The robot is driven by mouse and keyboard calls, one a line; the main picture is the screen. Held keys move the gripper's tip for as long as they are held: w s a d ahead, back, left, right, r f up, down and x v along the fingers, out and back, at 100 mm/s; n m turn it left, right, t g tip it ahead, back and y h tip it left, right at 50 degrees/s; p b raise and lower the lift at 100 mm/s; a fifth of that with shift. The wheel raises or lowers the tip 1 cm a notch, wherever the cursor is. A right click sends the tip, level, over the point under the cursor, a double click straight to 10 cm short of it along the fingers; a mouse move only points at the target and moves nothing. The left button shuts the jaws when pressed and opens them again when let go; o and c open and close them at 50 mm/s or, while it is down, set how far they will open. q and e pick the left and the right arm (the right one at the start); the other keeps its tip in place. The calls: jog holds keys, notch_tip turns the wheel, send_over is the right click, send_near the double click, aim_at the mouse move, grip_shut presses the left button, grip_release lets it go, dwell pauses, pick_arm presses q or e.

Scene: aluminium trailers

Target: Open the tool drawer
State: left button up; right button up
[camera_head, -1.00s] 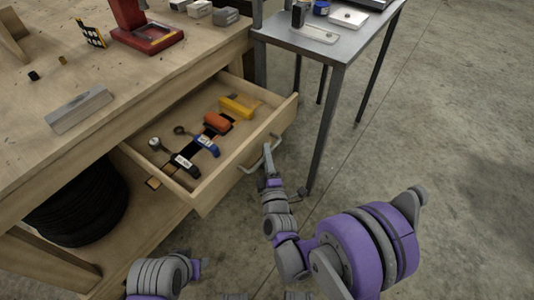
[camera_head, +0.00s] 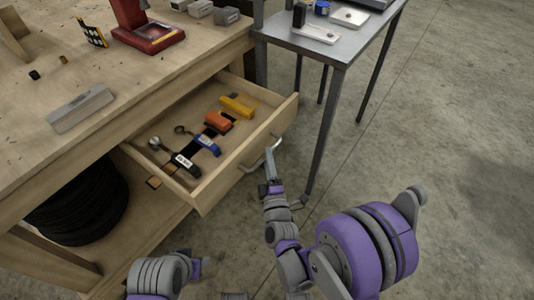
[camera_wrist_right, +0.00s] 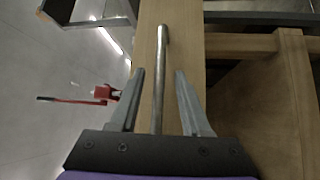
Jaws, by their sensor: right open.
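The tool drawer (camera_head: 205,198) of the wooden workbench is pulled well out. Several tools lie in it, among them a yellow one (camera_head: 237,106), an orange one (camera_head: 218,121) and a blue-handled one (camera_head: 206,144). The metal bar handle (camera_head: 262,157) is on its front; it also shows in the right wrist view (camera_wrist_right: 160,75). My right gripper (camera_head: 269,160) is at the handle, and in the right wrist view its open fingers (camera_wrist_right: 158,100) stand on either side of the bar, with gaps visible. Part of my left arm shows at the bottom left of the head view; its gripper fingers cannot be made out.
A grey metal table (camera_head: 335,50) with small items stands close right of the drawer. A red tool stand (camera_head: 148,37) and a grey metal block (camera_head: 80,108) are on the workbench. Black tyres (camera_head: 85,205) sit beneath. The concrete floor at right is clear.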

jog(key=b+v, duration=0.3)
jog(key=v, duration=0.5)
jog(key=shift+s+b, duration=0.35)
jog(key=shift+b, duration=0.05)
